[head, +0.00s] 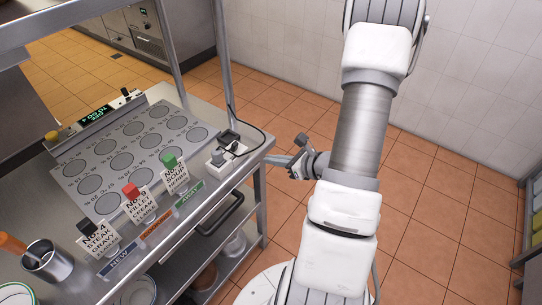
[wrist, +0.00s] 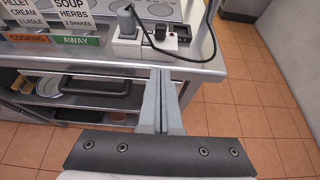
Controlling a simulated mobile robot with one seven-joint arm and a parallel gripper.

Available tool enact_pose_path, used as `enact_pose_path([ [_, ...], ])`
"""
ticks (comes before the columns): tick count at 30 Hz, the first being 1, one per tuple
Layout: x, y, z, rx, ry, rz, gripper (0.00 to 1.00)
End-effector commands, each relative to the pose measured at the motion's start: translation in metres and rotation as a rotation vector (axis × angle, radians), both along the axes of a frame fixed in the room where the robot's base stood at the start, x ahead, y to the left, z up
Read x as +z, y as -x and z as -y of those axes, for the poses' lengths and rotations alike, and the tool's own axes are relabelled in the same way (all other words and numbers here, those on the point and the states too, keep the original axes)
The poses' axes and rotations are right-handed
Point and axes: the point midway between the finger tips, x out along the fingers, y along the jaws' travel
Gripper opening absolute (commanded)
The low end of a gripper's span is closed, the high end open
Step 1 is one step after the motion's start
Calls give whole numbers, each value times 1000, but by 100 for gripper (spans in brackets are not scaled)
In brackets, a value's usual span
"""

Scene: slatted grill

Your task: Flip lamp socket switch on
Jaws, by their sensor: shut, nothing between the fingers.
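The lamp socket (head: 215,158) is a white block at the right end of the steel counter, with dark parts and a black cable on top. In the wrist view the socket (wrist: 127,47) carries a grey plug (wrist: 125,23) on its left and a small dark switch-like piece (wrist: 160,32) to the right. Whether the switch is on or off is too small to tell. My gripper (head: 271,159) is off the counter's right end, apart from the socket. In the wrist view my gripper (wrist: 160,72) is shut and empty, its fingertips pointing towards the counter edge below the socket.
Label cards with coloured clips (head: 132,195) stand along the counter's front edge. A counter post (head: 223,45) rises behind. A metal cup (head: 46,262) stands at lower left.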

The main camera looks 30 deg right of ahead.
Motion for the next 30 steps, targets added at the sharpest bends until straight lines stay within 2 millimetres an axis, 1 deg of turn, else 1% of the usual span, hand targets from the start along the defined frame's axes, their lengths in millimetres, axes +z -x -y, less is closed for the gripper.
enact_pose_path([
  [1, -5, -9, -5, 4, -3, -1, 0],
  [6, -21, -41, -16, 4, -2, -1, 0],
  [10, -34, -62, -24, 3, -2, -2, 0],
  [12, -24, -73, -27, 3, 1, 2, 0],
  [15, -21, -84, -31, 2, 1, 0, 0],
  [18, -20, -91, -34, 2, 1, 1, 0],
  [21, -19, -95, -35, 1, 0, 0, 0],
  [30, -20, -95, -35, 1, 0, -1, 0],
])
